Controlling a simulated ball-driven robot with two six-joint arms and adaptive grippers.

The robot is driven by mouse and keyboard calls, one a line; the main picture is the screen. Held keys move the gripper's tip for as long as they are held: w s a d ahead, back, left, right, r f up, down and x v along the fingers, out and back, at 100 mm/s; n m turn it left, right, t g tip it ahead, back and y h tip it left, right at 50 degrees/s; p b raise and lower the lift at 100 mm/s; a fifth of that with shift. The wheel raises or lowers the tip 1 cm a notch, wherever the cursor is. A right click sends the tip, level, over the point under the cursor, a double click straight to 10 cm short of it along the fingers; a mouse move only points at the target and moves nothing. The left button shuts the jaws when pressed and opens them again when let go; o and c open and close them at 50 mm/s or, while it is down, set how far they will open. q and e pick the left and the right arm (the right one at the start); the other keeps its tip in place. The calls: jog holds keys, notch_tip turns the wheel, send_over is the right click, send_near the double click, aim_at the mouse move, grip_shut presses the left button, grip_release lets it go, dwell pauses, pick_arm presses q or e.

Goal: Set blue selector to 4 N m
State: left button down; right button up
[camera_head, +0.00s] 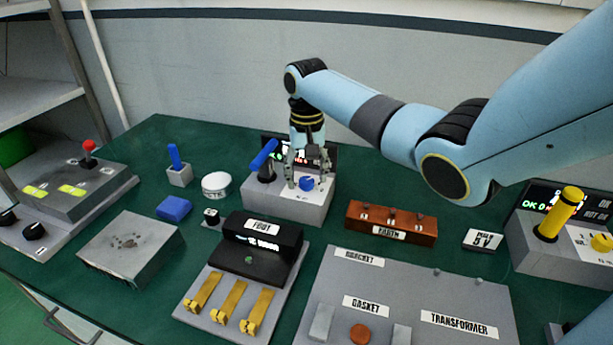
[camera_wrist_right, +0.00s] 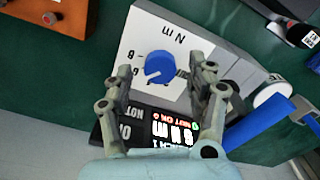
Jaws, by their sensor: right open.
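The blue selector (camera_head: 306,184) is a round knob on the light top of a grey box (camera_head: 262,199), below my right gripper. My right gripper (camera_head: 307,175) is open and points down at the selector. In the wrist view its fingers (camera_wrist_right: 158,80) stand on either side of the knob; contact is unclear. A dark display (camera_wrist_right: 172,130) with lit text sits behind. My left gripper is out of view.
A blue lever (camera_head: 263,155) stands on the same box, left of the gripper. A white round container (camera_head: 216,183) stands to the left, a brown block (camera_head: 372,229) to the right. A black-and-grey pedal unit (camera_head: 263,240) is in front. Green table shows between them.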

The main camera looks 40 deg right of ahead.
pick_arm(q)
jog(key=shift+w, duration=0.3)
pick_arm(e)
jog(key=shift+f, duration=0.5)
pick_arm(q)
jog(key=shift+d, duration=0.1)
pick_arm(e)
jog(key=shift+c, duration=1.3)
jog(key=shift+s, duration=0.1)
jog(key=c, duration=0.9)
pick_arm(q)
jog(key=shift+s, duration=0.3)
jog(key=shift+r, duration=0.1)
pick_arm(e)
jog(key=n+p, duration=0.2)
jog(key=n, duration=0.1)
jog(key=shift+r, duration=0.15)
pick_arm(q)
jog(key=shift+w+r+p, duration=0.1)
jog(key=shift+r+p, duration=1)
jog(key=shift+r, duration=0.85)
pick_arm(e)
jog(key=shift+n, duration=2.3)
